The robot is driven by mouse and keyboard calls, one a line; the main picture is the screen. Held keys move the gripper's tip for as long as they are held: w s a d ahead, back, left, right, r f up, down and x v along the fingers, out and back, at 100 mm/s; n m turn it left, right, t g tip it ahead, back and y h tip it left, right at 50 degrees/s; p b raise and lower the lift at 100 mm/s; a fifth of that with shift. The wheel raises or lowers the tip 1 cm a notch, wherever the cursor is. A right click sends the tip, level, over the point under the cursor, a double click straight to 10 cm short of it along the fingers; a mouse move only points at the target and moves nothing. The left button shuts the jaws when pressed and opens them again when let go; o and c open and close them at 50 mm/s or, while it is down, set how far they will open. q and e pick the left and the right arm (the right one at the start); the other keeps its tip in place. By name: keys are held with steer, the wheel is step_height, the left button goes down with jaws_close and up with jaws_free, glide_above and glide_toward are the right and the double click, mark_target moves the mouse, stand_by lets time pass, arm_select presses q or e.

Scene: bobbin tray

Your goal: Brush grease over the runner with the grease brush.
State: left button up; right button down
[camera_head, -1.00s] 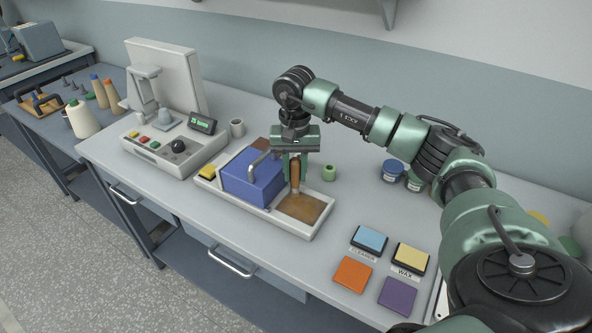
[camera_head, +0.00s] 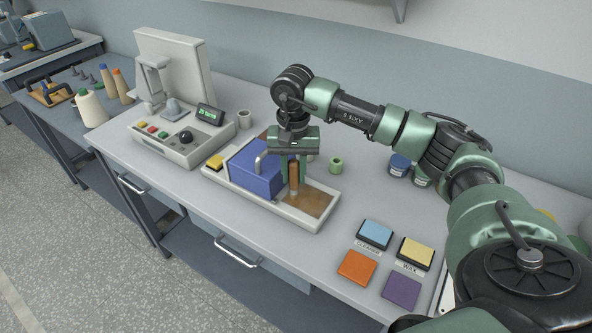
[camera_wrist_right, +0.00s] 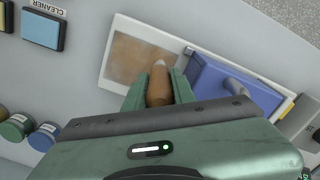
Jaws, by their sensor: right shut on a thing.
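My right gripper (camera_head: 293,180) is shut on the brown handle of the grease brush (camera_head: 294,172), which it holds upright. In the right wrist view the brown handle (camera_wrist_right: 159,85) is between the two green fingers (camera_wrist_right: 157,92). The brush's lower end is over a brown, smeared-looking flat area (camera_head: 315,202) in the right part of a white tray (camera_head: 240,200). I cannot tell whether the bristles touch it, or whether this area is the runner. A blue block (camera_head: 248,176) with a metal handle stands in the tray, left of the brush. My left gripper is not in view.
A green pot (camera_head: 336,165) and blue-lidded jar (camera_head: 399,165) stand behind. Blue (camera_head: 375,233), yellow (camera_head: 415,252), orange (camera_head: 357,268) and purple (camera_head: 401,291) pads lie right.

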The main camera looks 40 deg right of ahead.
mark_target(291, 165)
steer(key=shift+s+a, duration=0.3)
steer(key=shift+a, duration=0.25)
steer(key=shift+r+p, duration=1.25)
steer(key=shift+r, duration=1)
steer(key=s+a+n, duration=0.7)
steer(key=s+a, duration=0.6)
steer(key=s, duration=0.1)
steer(key=shift+s+r, duration=0.15)
steer(key=shift+s, duration=0.15)
steer(key=shift+a, duration=0.1)
